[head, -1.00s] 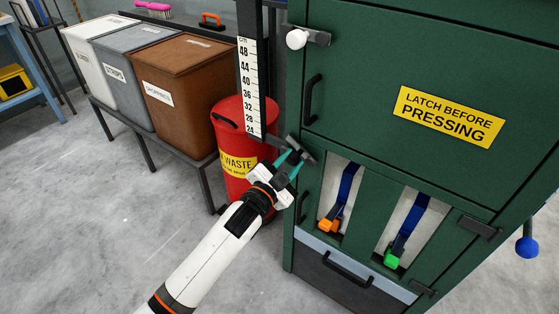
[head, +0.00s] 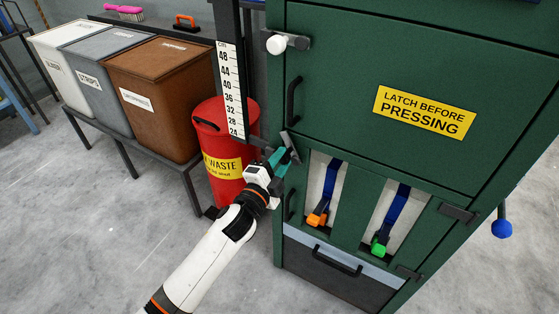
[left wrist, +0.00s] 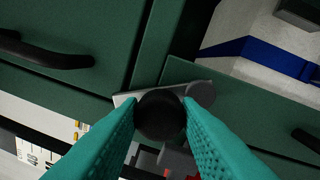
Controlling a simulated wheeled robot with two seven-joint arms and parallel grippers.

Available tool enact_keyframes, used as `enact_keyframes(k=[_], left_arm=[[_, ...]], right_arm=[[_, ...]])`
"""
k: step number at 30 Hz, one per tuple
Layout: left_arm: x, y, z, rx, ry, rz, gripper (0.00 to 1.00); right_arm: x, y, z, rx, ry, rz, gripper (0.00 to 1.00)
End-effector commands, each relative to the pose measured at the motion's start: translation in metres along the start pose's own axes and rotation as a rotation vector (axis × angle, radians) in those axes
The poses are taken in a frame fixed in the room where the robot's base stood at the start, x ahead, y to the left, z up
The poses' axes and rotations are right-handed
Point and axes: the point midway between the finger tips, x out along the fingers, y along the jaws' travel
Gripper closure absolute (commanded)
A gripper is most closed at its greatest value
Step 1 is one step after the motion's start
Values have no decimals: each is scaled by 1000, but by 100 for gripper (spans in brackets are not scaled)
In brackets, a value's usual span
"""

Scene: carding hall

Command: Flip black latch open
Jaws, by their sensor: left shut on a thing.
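The black latch (head: 291,146) is on the left edge of the green cabinet (head: 345,75), below the upper door. In the left wrist view its round black knob (left wrist: 160,113) sits between the teal fingers, with its grey lever plate (left wrist: 202,94) behind, running to the right. My left gripper (head: 280,158) is shut on this knob. In the head view the fingers partly hide the latch, which looks steeply tilted there. A second latch with a white knob (head: 276,44) sits higher on the same edge. My right gripper is out of view.
A red waste bin (head: 223,120) and a height scale (head: 230,85) stand just left of the latch. A black door handle (head: 293,100) is above it. Straps with an orange end (head: 317,219) and a green end (head: 379,249) hang in cabinet openings.

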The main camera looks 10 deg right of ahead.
Motion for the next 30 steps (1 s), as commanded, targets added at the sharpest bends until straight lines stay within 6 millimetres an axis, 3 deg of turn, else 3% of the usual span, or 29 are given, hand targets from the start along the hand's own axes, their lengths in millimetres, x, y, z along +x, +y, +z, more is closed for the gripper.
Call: enact_keyframes(k=[11, 12, 16, 25, 30], left_arm=[[0, 1, 0, 10, -1, 2, 100], [0, 1, 0, 10, -2, 2, 67], [0, 1, 0, 9, -1, 2, 48], [-2, 0, 0, 7, -1, 0, 48], [-24, 0, 0, 7, 1, -1, 48]], right_arm=[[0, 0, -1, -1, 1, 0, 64], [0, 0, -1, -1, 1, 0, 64], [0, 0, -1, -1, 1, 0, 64], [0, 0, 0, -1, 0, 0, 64], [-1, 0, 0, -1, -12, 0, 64]])
